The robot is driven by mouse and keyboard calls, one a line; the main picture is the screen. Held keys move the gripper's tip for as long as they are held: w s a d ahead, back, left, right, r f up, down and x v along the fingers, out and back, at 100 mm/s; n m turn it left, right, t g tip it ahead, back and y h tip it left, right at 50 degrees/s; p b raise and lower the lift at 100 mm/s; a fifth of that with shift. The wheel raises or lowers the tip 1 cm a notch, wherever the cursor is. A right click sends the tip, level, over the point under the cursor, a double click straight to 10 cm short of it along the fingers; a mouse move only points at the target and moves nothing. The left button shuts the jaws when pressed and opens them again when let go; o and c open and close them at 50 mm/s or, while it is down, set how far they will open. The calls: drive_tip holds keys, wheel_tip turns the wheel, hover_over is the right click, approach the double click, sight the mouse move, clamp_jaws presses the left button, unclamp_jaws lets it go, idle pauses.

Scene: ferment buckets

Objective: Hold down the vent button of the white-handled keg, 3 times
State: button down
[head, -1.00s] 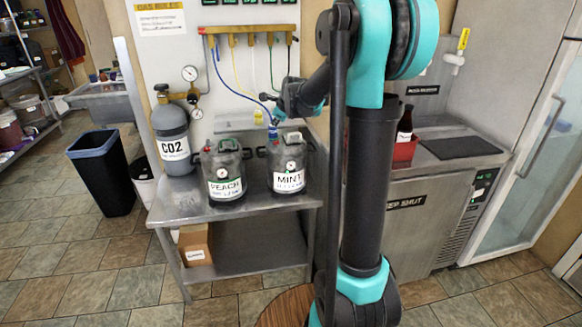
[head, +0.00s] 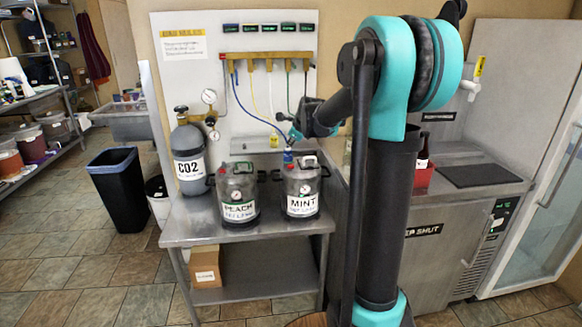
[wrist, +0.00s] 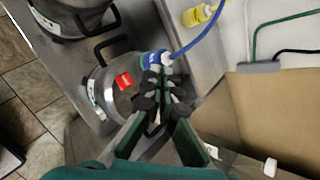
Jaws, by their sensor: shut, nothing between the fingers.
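The MINT keg (head: 302,202) stands upright on the steel table, right of the PEACH keg (head: 238,212). The handle colours are too small to tell surely; the MINT keg's top handle looks pale. In the wrist view the MINT keg (wrist: 107,84) shows a red piece (wrist: 123,81) and a blue fitting (wrist: 153,60) on its top, with a blue hose running from it. My gripper (head: 291,138) is above the back of the MINT keg. In the wrist view my gripper (wrist: 165,83) is shut and empty, close by the blue fitting. Contact cannot be told, and its fingers hide part of the top.
A grey CO2 cylinder (head: 188,155) with gauges stands left of the kegs. Hoses hang from the brass manifold (head: 268,56) behind. A yellow fitting (wrist: 196,15) lies near the keg. A cardboard box (head: 205,266) sits on the lower shelf. The table's front left is clear.

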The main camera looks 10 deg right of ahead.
sight(291, 166)
drive_tip(key=shift+f, duration=3.3)
drive_tip(key=shift+f, duration=0.15)
drive_tip(key=shift+f, duration=0.3)
drive_tip(key=shift+f, duration=0.55)
drive_tip(key=shift+r, duration=1)
drive_tip(key=shift+r, duration=2.5)
